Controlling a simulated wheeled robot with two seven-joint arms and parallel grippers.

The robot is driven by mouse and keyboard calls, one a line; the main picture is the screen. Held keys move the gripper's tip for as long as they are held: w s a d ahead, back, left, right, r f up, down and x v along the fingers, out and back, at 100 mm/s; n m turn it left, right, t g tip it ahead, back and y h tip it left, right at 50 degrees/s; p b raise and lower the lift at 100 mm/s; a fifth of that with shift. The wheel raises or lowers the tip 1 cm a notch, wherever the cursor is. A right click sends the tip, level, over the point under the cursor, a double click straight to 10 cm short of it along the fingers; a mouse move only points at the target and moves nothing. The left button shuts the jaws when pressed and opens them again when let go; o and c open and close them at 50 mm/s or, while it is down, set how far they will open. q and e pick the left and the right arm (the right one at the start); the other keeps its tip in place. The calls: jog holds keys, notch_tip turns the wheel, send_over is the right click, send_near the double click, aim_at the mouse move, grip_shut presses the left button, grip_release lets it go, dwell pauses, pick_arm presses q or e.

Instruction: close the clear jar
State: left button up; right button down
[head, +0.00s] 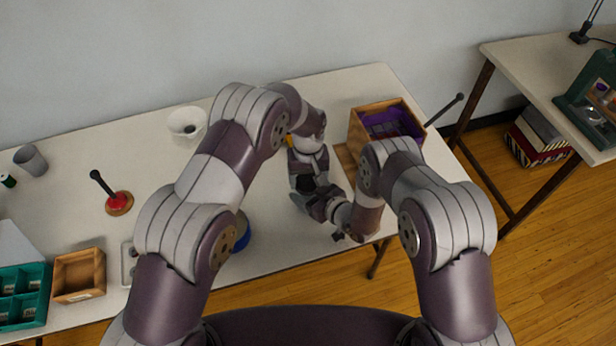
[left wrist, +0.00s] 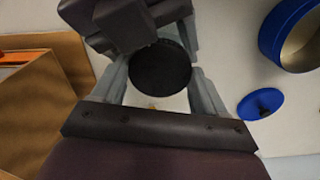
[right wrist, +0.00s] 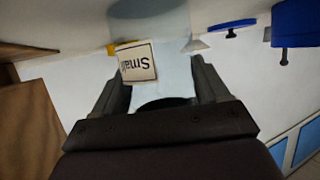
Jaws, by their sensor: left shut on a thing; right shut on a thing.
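The clear jar (right wrist: 178,75) shows in the right wrist view with a white label reading "Small", upside down in the picture. My right gripper (right wrist: 160,90) is shut on it. In the left wrist view a round black lid (left wrist: 160,67) lies between the fingers of my left gripper (left wrist: 160,85), which is shut on it. My right gripper shows just beyond the lid. In the head view my left gripper (head: 308,190) points down and my right gripper (head: 325,207) comes in from the right, close together. My arms hide the jar there. I cannot tell whether the lid is seated.
A wooden box with purple contents (head: 390,125) stands close by at the back right. A blue tin (left wrist: 290,35) and its separate blue lid (left wrist: 260,103) are near the jar. A white cup (head: 187,122), a red-based stand (head: 119,203) and a wooden tray (head: 79,274) are further left.

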pick_arm(q)
jog(key=o, duration=1.2)
jog(key=shift+c, duration=0.2)
jog(key=shift+r, duration=2.25)
jog(key=shift+c, duration=0.4)
notch_tip(320, 180, up, 4)
jog(key=n, duration=0.6)
jog(key=shift+f+n, duration=0.2)
jog(key=shift+n, duration=0.1)
jog(key=shift+f, duration=0.1)
jog(key=shift+f, duration=3.95)
